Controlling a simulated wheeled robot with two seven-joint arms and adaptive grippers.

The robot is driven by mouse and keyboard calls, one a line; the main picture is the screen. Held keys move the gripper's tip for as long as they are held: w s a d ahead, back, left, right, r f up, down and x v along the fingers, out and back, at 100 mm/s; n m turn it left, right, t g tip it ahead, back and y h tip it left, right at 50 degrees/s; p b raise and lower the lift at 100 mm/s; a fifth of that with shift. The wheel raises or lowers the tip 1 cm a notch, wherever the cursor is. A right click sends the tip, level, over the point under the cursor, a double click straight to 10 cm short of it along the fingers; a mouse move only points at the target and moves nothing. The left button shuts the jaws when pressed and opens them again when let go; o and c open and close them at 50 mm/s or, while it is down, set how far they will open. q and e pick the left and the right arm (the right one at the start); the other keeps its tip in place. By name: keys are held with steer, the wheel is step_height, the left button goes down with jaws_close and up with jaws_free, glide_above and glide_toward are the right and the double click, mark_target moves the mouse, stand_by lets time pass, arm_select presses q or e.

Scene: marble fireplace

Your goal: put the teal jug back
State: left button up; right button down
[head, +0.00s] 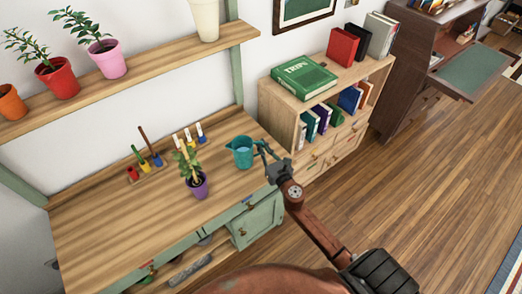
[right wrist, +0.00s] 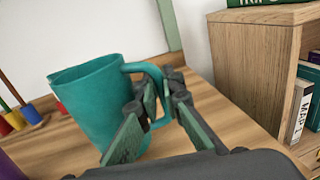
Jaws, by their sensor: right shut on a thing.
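The teal jug (head: 241,153) is at the right end of the wooden worktop (head: 110,222), roughly upright, with its handle to the right. In the right wrist view the jug (right wrist: 95,105) fills the left half, and its handle (right wrist: 145,68) runs between my fingers. My right gripper (head: 264,153) comes from the right and is shut on the handle; its fingers also show in the right wrist view (right wrist: 160,92). I cannot tell whether the jug's base touches the worktop. My left gripper is not in view.
A purple-potted plant (head: 198,186) stands left of the jug. Colourful small pots and tools (head: 150,158) are behind it. A shelf (head: 150,72) with potted plants hangs above. A bookcase (head: 285,100) with a green book on top stands to the right. The worktop's front left is clear.

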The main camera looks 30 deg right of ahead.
steer(key=shift+f+b, duration=0.55)
steer(key=shift+f, duration=0.55)
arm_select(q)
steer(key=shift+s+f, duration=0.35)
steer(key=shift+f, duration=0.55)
arm_select(e)
steer(key=c, duration=2.1)
jaws_free()
steer(key=shift+r, duration=0.25)
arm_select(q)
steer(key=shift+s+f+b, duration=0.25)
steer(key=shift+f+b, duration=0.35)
arm_select(e)
steer(key=s, duration=0.4)
steer(key=s+a, duration=0.1)
steer(key=s, duration=0.7)
steer(key=shift+a+f, duration=0.1)
steer(key=shift+a, duration=0.1)
